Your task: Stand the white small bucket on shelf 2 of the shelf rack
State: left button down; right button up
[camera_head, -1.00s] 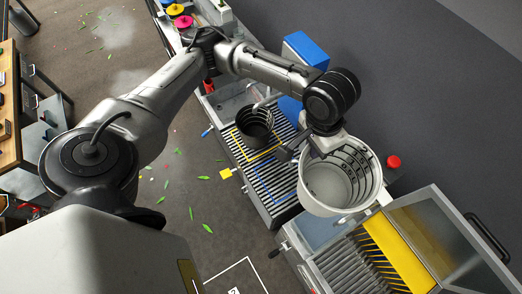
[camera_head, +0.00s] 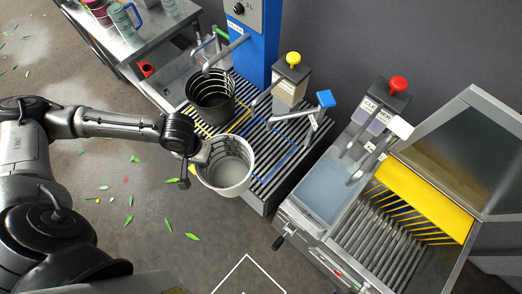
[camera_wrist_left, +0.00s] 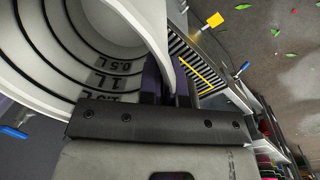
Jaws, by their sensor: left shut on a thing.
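The white small bucket (camera_head: 226,178) hangs roughly upright, open top showing, in front of the slatted bench in the head view. My left gripper (camera_head: 194,160) is shut on its rim at the left side. In the left wrist view the bucket (camera_wrist_left: 75,45) fills the upper left, with black rings and litre marks inside. Its wall passes between the gripper's fingers (camera_wrist_left: 172,85), which are partly hidden. The bucket looks empty. The shelf rack cannot be made out in the head view now. My right gripper is not in view.
A black bucket (camera_head: 210,98) stands on the slatted bench (camera_head: 262,135), which has yellow and blue outlines. A cleaner unit (camera_head: 375,125) with a red knob and a grated basin with an open lid stand at right. Leaves lie on the open floor (camera_head: 150,225) at left.

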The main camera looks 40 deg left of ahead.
pick_arm(q)
jog(key=a+f+n+b, duration=0.3)
jog(key=a+f+b, duration=0.4)
jog(key=f, duration=0.6)
jog(key=w+a+f+n, duration=0.3)
jog(key=w+a+n, duration=0.1)
jog(key=w+a, duration=0.3)
jog(key=w+d+f+b, duration=0.3)
jog(key=w+d+b, duration=0.3)
jog(key=w+d, duration=0.6)
jog(key=shift+d+f+t+y, duration=0.2)
jog(key=shift+d+t+y, duration=0.2)
jog(key=shift+d, duration=0.75)
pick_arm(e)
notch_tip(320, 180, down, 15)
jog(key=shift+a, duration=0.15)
pick_arm(q)
jog(key=c, duration=1.8)
grip_release()
jog(key=shift+f, duration=0.15)
jog(key=o, duration=0.5)
